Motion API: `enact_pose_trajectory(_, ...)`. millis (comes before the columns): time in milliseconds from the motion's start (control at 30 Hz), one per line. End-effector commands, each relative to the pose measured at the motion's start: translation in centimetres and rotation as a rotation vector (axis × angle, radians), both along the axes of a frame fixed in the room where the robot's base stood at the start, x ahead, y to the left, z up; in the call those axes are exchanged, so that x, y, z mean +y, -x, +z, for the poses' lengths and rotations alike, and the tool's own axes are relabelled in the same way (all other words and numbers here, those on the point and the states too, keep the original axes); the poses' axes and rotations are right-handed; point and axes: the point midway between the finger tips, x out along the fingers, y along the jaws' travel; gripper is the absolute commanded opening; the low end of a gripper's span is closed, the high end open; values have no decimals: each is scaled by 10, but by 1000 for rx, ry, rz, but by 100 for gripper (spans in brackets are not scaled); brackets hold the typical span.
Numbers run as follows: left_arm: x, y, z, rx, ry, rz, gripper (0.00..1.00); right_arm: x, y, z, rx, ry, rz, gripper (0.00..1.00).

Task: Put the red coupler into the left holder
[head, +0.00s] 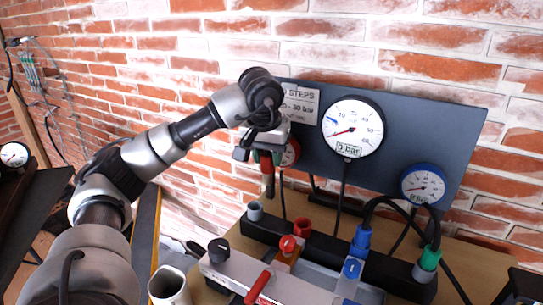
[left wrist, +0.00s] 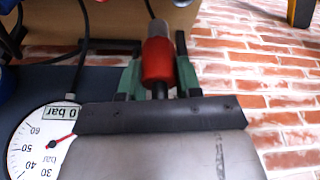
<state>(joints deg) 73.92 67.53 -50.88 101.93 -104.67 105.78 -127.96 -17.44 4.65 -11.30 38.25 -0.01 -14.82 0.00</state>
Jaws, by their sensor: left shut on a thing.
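My left gripper (head: 268,152) is shut on the red coupler (head: 269,183), which hangs down below its fingers in front of the dark panel's left end. In the left wrist view the red coupler (left wrist: 157,60) sits between the green finger pads of my left gripper (left wrist: 157,78), with a grey tip at its far end. A black bar (head: 330,255) on the bench carries several round sockets. The grey socket (head: 254,211) at its left end looks like the left holder. The coupler appears above it and apart from it. My right gripper is not in view.
A dark panel (head: 440,120) holds a large gauge (head: 352,128) and a smaller blue-rimmed gauge (head: 422,186). Black hoses run to a blue connector (head: 361,240) and a green connector (head: 429,259). A grey valve block (head: 275,284) with a red lever stands in front. A brick wall is behind.

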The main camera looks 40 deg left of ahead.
Motion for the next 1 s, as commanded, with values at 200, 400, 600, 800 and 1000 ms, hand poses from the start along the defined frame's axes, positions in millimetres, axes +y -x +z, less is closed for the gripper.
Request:
enact_pose_trajectory(200,2,0,0,0,0,2,10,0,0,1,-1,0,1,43)
enact_pose_trajectory(400,17,1,1,1,1,4,10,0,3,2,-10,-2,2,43)
enact_pose_trajectory(600,33,1,1,1,1,5,10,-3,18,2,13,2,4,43)
enact_pose_trajectory(800,44,2,0,0,0,2,10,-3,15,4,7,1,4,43)
enact_pose_trajectory(1000,45,2,0,0,0,1,10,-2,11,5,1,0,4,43)
